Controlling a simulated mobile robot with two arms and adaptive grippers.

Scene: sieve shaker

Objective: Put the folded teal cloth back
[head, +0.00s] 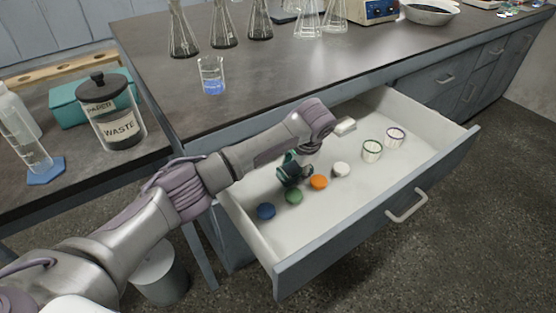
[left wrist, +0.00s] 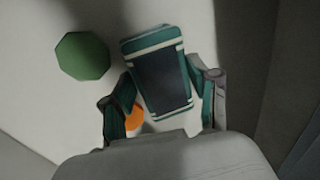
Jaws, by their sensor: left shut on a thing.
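The folded teal cloth (left wrist: 157,75) shows in the left wrist view as a teal block with pale stripes and a dark middle panel. My left gripper (left wrist: 165,98) is shut on it, with one finger on each side. In the head view my left gripper (head: 292,172) points down inside the open drawer (head: 345,225), near its left side. There the cloth is mostly hidden by the gripper and arm. I cannot tell whether the cloth touches the drawer floor. My right gripper is not in view.
In the drawer, blue (head: 266,211), green (head: 294,196), orange (head: 319,182) and white (head: 341,170) discs lie near the gripper. Green-rimmed (head: 372,151) and purple-rimmed (head: 395,137) cups stand further right. The drawer's front right floor is clear. A beaker (head: 211,76) stands on the bench above.

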